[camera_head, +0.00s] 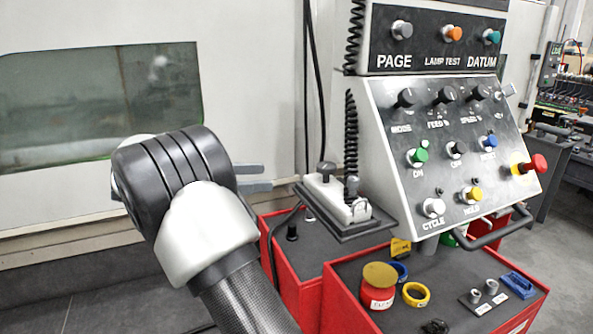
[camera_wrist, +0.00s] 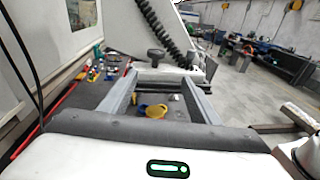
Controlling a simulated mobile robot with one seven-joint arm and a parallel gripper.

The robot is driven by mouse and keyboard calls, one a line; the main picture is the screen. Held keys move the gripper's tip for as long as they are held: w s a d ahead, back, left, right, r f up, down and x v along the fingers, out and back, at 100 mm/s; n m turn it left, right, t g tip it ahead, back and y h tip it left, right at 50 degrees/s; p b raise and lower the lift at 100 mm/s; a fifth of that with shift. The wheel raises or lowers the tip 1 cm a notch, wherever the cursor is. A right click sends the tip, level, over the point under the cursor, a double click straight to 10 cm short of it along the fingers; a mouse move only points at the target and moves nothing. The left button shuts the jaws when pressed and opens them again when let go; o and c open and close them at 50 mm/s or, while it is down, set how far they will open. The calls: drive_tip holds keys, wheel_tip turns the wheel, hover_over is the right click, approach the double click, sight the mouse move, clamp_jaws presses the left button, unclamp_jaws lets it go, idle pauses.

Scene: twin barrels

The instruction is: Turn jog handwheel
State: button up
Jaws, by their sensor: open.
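The jog pendant (camera_head: 338,197) is a white box on a dark shelf, with a coiled black cable at its right. A black knob, apparently the handwheel (camera_head: 325,171), stands on its far left end. In the wrist view, a black handwheel knob (camera_wrist: 156,56) shows just beyond my fingertips, near the middle. My gripper (camera_head: 268,177) is left of the pendant, partly hidden behind my arm. In the wrist view, my gripper (camera_wrist: 158,76) has its two grey fingers wide apart, with no object held. The knob appears ahead of the fingers, not clearly between them.
The control panel (camera_head: 450,150) with knobs and coloured buttons stands right of the pendant. Red cabinets (camera_head: 345,290) below carry a red tin (camera_head: 378,287), a yellow ring (camera_head: 416,295) and small parts. The machine's windowed wall (camera_head: 255,90) is behind. A dark handle bar (camera_head: 490,232) juts below the panel.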

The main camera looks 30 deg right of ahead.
sight(318, 168)
drive_tip(key=shift+h, duration=0.6)
drive_tip(key=d, duration=0.5)
drive_tip(key=s+d+p, duration=0.1)
drive_tip(key=d, duration=1)
drive_tip(key=shift+s+f, duration=0.15)
drive_tip(key=shift+a, duration=0.1)
drive_tip(key=c, duration=1)
drive_tip(key=shift+c, duration=0.2)
drive_tip(key=shift+s+n+p, duration=0.1)
drive_tip(key=shift+n+p, duration=0.2)
drive_tip(key=shift+n, duration=0.1)
